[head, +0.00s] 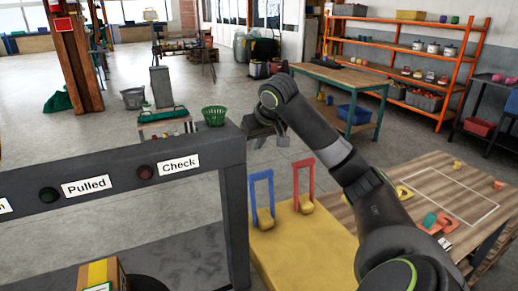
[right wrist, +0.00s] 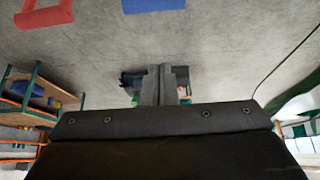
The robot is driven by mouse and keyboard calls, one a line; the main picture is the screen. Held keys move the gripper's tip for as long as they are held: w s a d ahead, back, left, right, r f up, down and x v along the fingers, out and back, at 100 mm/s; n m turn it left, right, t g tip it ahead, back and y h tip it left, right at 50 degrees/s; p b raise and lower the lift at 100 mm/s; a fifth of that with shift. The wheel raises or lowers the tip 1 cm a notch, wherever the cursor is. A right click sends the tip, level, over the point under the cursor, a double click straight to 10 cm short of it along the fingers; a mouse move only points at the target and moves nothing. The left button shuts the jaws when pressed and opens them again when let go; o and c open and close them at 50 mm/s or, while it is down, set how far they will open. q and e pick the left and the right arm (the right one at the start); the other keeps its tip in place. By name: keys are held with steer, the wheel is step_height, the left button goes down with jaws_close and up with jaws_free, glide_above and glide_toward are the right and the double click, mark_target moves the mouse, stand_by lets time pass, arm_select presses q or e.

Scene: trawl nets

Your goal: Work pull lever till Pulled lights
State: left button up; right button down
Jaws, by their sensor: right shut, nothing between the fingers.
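Two upright loop-handled levers stand on a yellow platform (head: 290,245): a blue lever (head: 270,187) on the left and a red lever (head: 296,180) on the right. Nothing readable marks either as the pull lever. The Pulled sign (head: 86,187) is on a dark grey frame, with a dark green lamp (head: 49,195) beside it that looks unlit. My right gripper (head: 267,135) is shut and empty, above and beyond the levers, apart from both. In the right wrist view, its fingers (right wrist: 163,85) are together; parts of the red lever (right wrist: 45,15) and blue lever (right wrist: 150,4) show at the top.
A Check sign (head: 179,164) with a dull red lamp (head: 145,172) is on the same frame, close left of my right gripper. A wooden table (head: 440,180) with small items stands at right. A green-framed table (head: 340,75) and orange shelves (head: 400,48) stand behind. Open floor lies between.

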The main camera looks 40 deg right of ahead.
arm_select(q)
steer(key=shift+w+a+r+p, duration=0.1)
steer(key=shift+w+r+p, duration=0.05)
steer(key=shift+r+p, duration=0.5)
steer(key=shift+w+a+r+p, duration=0.1)
steer(key=shift+r+p, duration=0.4)
steer(key=shift+r, duration=0.1)
arm_select(e)
step_height(320, 180, down, 8)
steer(key=shift+w+r, duration=0.1)
arm_select(q)
steer(key=shift+s, duration=0.1)
